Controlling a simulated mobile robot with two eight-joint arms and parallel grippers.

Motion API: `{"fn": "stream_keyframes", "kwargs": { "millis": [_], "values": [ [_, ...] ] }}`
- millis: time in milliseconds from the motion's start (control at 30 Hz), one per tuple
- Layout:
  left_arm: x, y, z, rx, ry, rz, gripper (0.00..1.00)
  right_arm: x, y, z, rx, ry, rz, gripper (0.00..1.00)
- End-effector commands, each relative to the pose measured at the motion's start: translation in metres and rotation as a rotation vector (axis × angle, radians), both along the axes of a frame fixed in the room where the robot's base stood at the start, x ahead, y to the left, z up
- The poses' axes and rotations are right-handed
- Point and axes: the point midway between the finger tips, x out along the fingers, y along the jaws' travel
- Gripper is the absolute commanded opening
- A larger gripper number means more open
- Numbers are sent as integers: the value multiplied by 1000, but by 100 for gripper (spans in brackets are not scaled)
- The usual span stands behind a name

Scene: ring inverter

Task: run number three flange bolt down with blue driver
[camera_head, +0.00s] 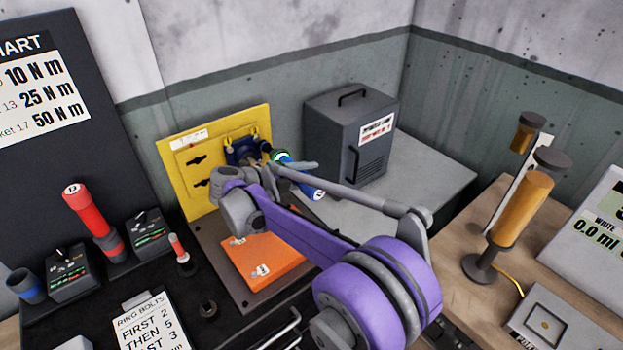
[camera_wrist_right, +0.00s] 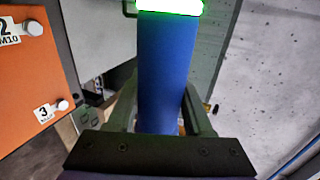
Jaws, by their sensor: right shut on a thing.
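The blue driver shows in the head view as a blue handle (camera_head: 312,189) with a glowing green band, beside the yellow panel. My right gripper (camera_wrist_right: 160,108) is shut around its blue shaft (camera_wrist_right: 165,70); the green band (camera_wrist_right: 170,5) is at the top edge of the wrist view. An orange plate (camera_head: 262,262) lies below my right arm, with small white tags. In the wrist view the orange plate (camera_wrist_right: 30,70) carries a tag marked 3 (camera_wrist_right: 43,113) beside a pale knob, and one marked 2. The driver's tip and flange bolt contact are hidden. My left gripper is out of view.
The yellow panel (camera_head: 186,178) stands upright with a dark blue fitting (camera_head: 238,150). A red driver (camera_head: 85,210) stands at left near black boxes with small displays (camera_head: 70,272). A grey cabinet (camera_head: 340,130) stands behind. An amber cylinder on a stand (camera_head: 522,208) is at right.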

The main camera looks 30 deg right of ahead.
Motion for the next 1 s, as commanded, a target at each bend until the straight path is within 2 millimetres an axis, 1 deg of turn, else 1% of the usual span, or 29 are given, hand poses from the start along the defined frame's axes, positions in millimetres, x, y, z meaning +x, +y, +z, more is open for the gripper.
{"fn": "stream_keyframes", "kwargs": {
  "millis": [100,267,567,1000],
  "values": [
    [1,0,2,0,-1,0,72,12,1,2,-2,-1,1,0],
    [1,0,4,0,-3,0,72,23,2,2,-2,-1,1,0],
    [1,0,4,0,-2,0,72,22,2,1,-2,0,0,0],
    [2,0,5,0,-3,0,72,27,2,1,-2,-1,0,0]
  ]
}}
